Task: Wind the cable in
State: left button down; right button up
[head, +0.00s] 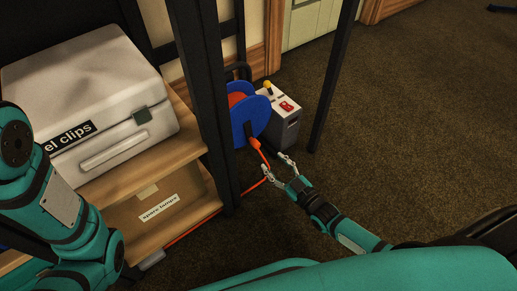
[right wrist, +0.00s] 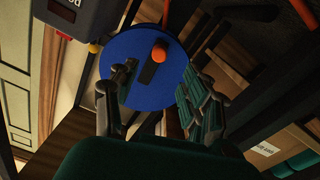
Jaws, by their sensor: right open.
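The cable reel (head: 243,124) has a blue disc and stands on the floor beyond the black post. Its orange cable (head: 190,232) runs along the floor by the lower shelf to a grey piece (head: 152,260). In the right wrist view the blue disc (right wrist: 137,48) faces me, with a black crank (right wrist: 150,70) and an orange knob (right wrist: 158,52). My right gripper (head: 276,164) is open just in front of the reel. In the right wrist view its fingers (right wrist: 154,88) spread on either side of the crank; I cannot tell any contact.
A grey box (head: 284,122) with a red switch and yellow knob stands right beside the reel. Black posts (head: 201,90) rise on both sides of it. A wooden shelf (head: 160,165) with a white case (head: 85,85) is at left. Carpet (head: 430,120) at right is clear.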

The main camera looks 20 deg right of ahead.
aim_at(258, 147)
jog(key=b+x, duration=0.4)
jog(key=x, duration=0.5)
jog(key=shift+f, duration=0.2)
jog(key=shift+w+r, duration=0.1)
jog(key=shift+w, duration=0.2)
jog(key=shift+c, duration=0.3)
grip_shut()
